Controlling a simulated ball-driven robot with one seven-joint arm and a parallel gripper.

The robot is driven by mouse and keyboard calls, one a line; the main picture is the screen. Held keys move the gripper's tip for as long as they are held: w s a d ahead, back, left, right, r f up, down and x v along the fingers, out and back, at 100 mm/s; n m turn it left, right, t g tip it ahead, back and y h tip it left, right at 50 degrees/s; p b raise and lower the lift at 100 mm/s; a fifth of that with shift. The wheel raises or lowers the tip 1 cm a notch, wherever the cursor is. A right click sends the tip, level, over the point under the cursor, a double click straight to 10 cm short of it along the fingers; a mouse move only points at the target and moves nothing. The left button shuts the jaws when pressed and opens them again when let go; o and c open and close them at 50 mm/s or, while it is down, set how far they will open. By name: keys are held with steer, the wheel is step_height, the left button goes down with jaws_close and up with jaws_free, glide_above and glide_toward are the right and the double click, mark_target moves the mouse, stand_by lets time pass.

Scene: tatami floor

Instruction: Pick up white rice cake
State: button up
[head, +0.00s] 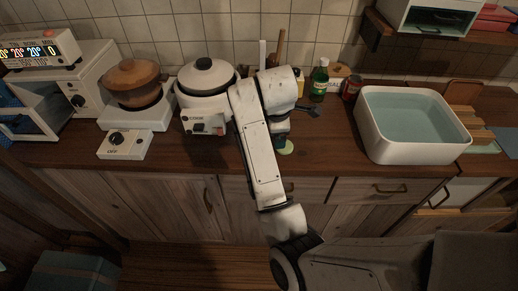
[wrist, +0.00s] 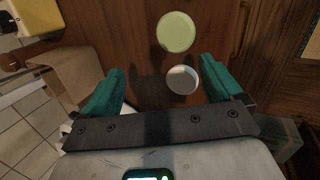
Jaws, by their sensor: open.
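The white rice cake (wrist: 182,79) is a small round white disc on the brown wooden counter in the wrist view. It lies between my gripper's two teal fingers, closer to the right one, with a gap on both sides. My gripper (wrist: 162,70) is open and empty above the counter. In the head view my gripper (head: 282,136) is mostly hidden behind my arm, and the white rice cake cannot be seen there. A pale green disc (wrist: 175,32) lies just beyond the white one; it also shows in the head view (head: 286,148).
A white rice cooker (head: 205,90) and a brown pot (head: 133,82) stand left of my arm. A green bottle (head: 319,80), a dark red can (head: 351,88) and a white water basin (head: 412,125) stand to the right. The counter's front edge is close to the discs.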

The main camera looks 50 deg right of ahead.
steer(key=w+a+r+n+g+y, duration=0.25)
steer(key=w+a+n+y, duration=0.2)
steer(key=n, duration=0.35)
steer(key=shift+t+h, duration=0.25)
steer(key=f, duration=0.6)
steer(key=d+f, duration=0.1)
steer(key=f, duration=0.3)
steer(key=shift+w+d, duration=0.1)
steer(key=shift+c, duration=0.2)
steer(key=c, duration=1.1)
steer(key=shift+r, duration=0.1)
